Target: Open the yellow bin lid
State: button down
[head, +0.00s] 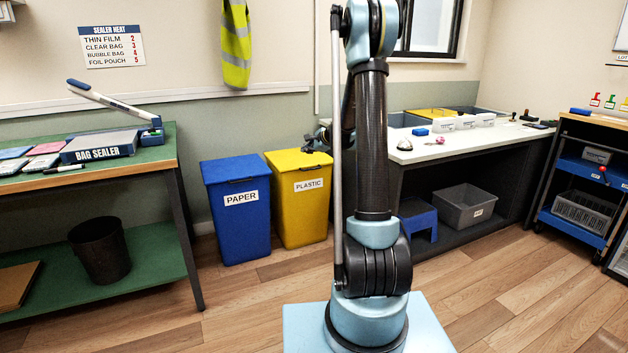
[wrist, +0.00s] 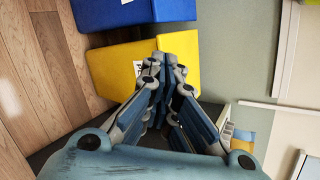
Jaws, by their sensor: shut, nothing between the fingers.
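The yellow bin (head: 302,206), labelled PLASTIC, stands on the floor against the wall between the two benches. Its yellow lid (head: 285,160) lies flat and closed on top. My gripper (head: 318,138) is above the lid's right side in the head view, partly behind my arm. In the wrist view my gripper (wrist: 165,62) points at the yellow bin (wrist: 110,72), with its fingers together and nothing between them. The fingers overlap part of the bin, and I cannot tell whether they touch the lid.
A blue PAPER bin (head: 238,215) stands close on the left of the yellow bin. The green bench (head: 150,157) with a bag sealer is farther left. The white-topped bench (head: 470,137) is on the right. Wooden floor (head: 255,300) is clear in front of the bins.

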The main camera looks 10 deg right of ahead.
jog(key=w+d+f+m+t, duration=0.35)
jog(key=w+f+m, duration=0.35)
jog(key=w+f, duration=0.6)
jog(key=w+d+f+m+t+h, duration=0.1)
jog(key=w+d+f+m, duration=0.25)
jog(key=f, duration=0.45)
jog(key=w+d+f+m+t, duration=0.1)
jog(key=w+d+f+m, duration=0.1)
jog(key=w+f+m, duration=0.4)
jog(key=w+a+f+n, duration=0.2)
jog(key=w+a+f, duration=0.15)
jog(key=w, duration=0.35)
jog(key=shift+m, duration=0.25)
jog(key=shift+s+d+r, duration=0.1)
jog(key=shift+s+r, duration=0.1)
jog(key=shift+r, duration=0.95)
jog(key=shift+s+d+r, duration=0.1)
jog(key=shift+s+r, duration=0.05)
jog(key=shift+r, duration=1)
